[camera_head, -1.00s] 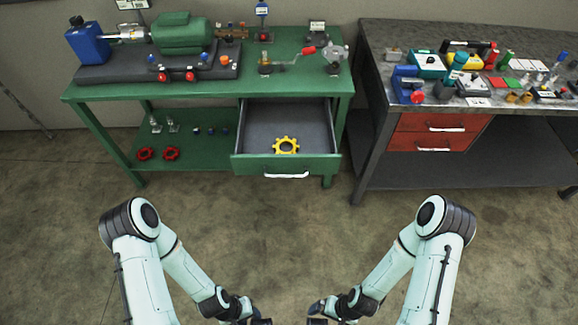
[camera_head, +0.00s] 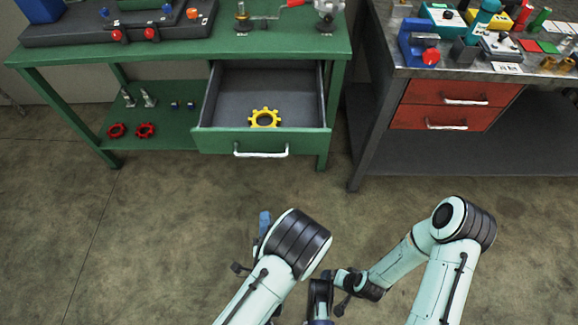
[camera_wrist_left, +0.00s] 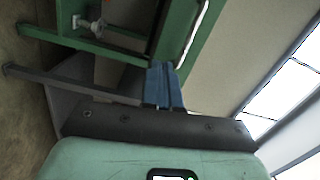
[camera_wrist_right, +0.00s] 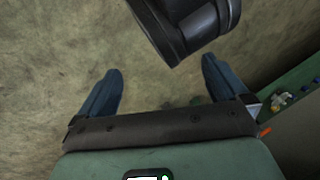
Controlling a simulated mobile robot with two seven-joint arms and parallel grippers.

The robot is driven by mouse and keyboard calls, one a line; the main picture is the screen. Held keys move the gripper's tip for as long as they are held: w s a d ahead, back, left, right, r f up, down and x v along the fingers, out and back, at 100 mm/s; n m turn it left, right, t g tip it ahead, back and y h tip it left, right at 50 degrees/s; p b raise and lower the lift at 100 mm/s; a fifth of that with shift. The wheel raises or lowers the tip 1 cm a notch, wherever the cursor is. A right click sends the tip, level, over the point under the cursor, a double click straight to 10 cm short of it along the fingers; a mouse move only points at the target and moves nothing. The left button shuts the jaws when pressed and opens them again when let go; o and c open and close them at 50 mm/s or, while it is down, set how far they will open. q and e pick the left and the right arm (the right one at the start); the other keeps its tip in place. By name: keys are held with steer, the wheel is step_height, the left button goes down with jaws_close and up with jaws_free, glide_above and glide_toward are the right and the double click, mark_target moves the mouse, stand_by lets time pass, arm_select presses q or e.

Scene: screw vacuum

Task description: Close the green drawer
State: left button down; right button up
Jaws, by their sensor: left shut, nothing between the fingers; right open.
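The green drawer (camera_head: 225,141) is pulled out of the green workbench, with a pale handle (camera_head: 261,151) on its front. A yellow gear-shaped ring (camera_head: 264,117) lies inside it. My left gripper (camera_head: 264,222) is in front of the drawer, below it in the head view and apart from it; its blue fingers are together and empty in the left wrist view (camera_wrist_left: 163,85). My right gripper's fingers are spread apart with nothing held in the right wrist view (camera_wrist_right: 162,85), over the floor. A dark arm part shows beyond them. In the head view the right fingertips are not clear.
The green workbench (camera_head: 180,48) carries machinery on its top and red rings (camera_head: 145,130) on its lower shelf. To the right stands a grey bench (camera_head: 375,75) with red drawers (camera_head: 430,118) and many tools. The floor before the green drawer is clear.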

arm_select(q)
steer(key=w+d+r+m+t+b, duration=0.1)
steer(key=w+r, duration=0.2)
steer(key=w, duration=0.4)
steer(key=w+d+r+m+t+h+b, duration=0.1)
steer(key=w+d+r, duration=0.1)
steer(key=w, duration=0.5)
steer(key=shift+r, duration=0.4)
arm_select(e)
steer(key=shift+t, duration=0.5)
steer(key=w+d+f, duration=0.2)
steer(key=w, duration=0.1)
steer(key=shift+w+f, duration=0.25)
steer(key=shift+f, duration=0.1)
